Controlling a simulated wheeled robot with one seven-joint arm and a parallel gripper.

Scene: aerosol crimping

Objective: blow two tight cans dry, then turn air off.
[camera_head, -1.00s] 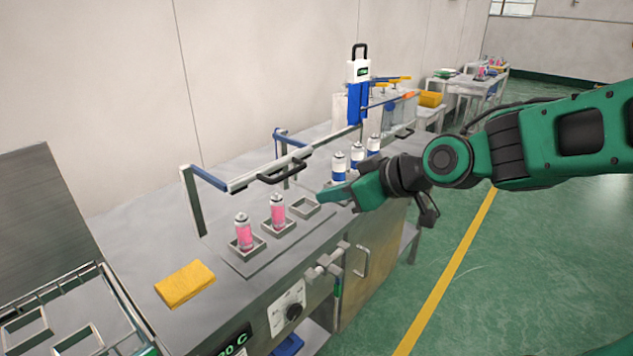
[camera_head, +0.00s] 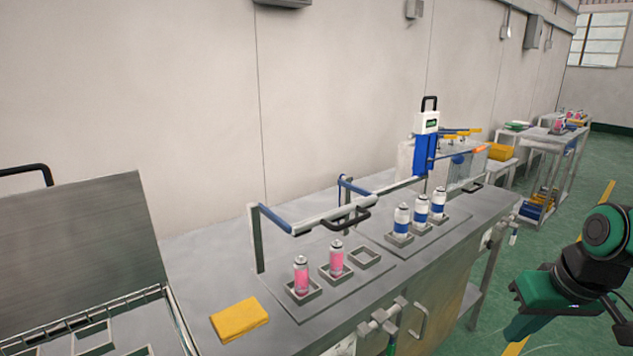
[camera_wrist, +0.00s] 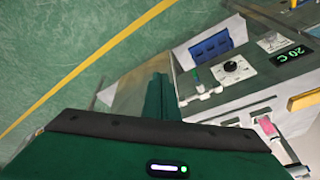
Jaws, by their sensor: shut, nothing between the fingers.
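Two pink cans stand upright in square holders on the steel bench in the head view, a left one (camera_head: 301,275) and a right one (camera_head: 336,258). A third holder (camera_head: 365,258) beside them is empty. Three blue-and-white cans (camera_head: 421,211) stand in a row further back. A blue and grey bar frame with a black handle (camera_head: 346,220) spans above the pink cans. Valve fittings (camera_head: 383,316) sit on the bench front. My gripper (camera_head: 515,335) is off the bench's right side, shut and empty; its fingers also show in the wrist view (camera_wrist: 158,95).
A yellow cloth (camera_head: 239,319) lies at the bench's front left. An open-lidded steel bath (camera_head: 85,240) stands at the left. The wrist view shows a dial (camera_wrist: 231,66) and a 20 C display (camera_wrist: 290,57).

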